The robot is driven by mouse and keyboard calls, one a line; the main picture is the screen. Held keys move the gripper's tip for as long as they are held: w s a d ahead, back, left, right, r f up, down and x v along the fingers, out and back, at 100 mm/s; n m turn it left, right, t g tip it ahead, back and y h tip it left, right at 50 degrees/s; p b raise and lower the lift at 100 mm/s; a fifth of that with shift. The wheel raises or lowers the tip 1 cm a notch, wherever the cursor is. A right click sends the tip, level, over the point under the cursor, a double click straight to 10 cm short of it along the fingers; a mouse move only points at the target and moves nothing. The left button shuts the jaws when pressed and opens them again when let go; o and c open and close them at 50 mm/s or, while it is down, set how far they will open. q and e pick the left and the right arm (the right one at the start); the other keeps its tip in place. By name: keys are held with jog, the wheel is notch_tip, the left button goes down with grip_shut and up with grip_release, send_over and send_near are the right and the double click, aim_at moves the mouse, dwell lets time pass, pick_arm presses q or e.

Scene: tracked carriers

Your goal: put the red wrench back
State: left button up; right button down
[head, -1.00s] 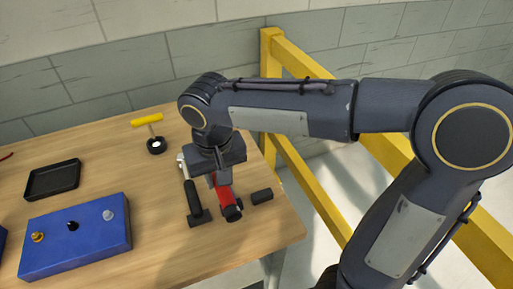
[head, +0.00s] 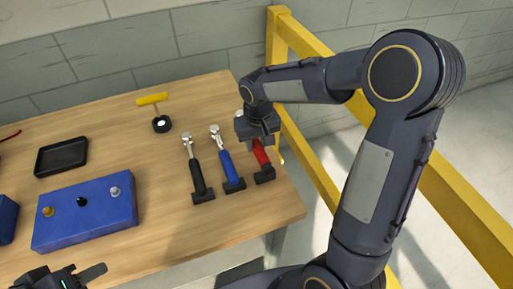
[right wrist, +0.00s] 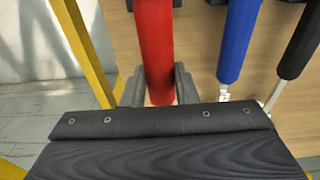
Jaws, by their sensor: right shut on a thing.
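The red wrench (head: 261,156) is at the right end of the wooden table, with its red handle pointing toward the table's front edge. My right gripper (head: 255,141) is shut on it from above and hides its head. The handle's lower end is at a black holder (head: 265,176); I cannot tell whether it rests fully in it. In the right wrist view the red handle (right wrist: 155,50) runs between my right gripper's fingers (right wrist: 158,90). My left gripper (head: 78,276) is partly in view at the bottom left, with no held thing visible; its opening is unclear.
A blue wrench (head: 230,168) and a black wrench (head: 197,178) lie in holders to the left. A blue box (head: 85,222) with knobs, a black tray (head: 62,157) and a yellow-handled tool (head: 152,99) are further left. A yellow rail (head: 310,165) stands close at right.

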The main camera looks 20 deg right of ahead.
jog(key=shift+w+f, duration=0.1)
jog(key=shift+f, duration=1.45)
jog(key=shift+f, duration=0.2)
jog(key=c, duration=1.1)
grip_release()
jog(key=shift+c, duration=0.2)
jog(key=r, duration=0.4)
jog(key=s+r, duration=0.1)
jog(key=r, duration=0.7)
jog(key=shift+s, duration=0.15)
jog(key=s+a+m+t+y, duration=0.1)
jog(key=s+t+y, duration=0.3)
jog(key=s, duration=1.7)
jog(key=shift+s+a, duration=0.15)
jog(key=shift+a, duration=0.1)
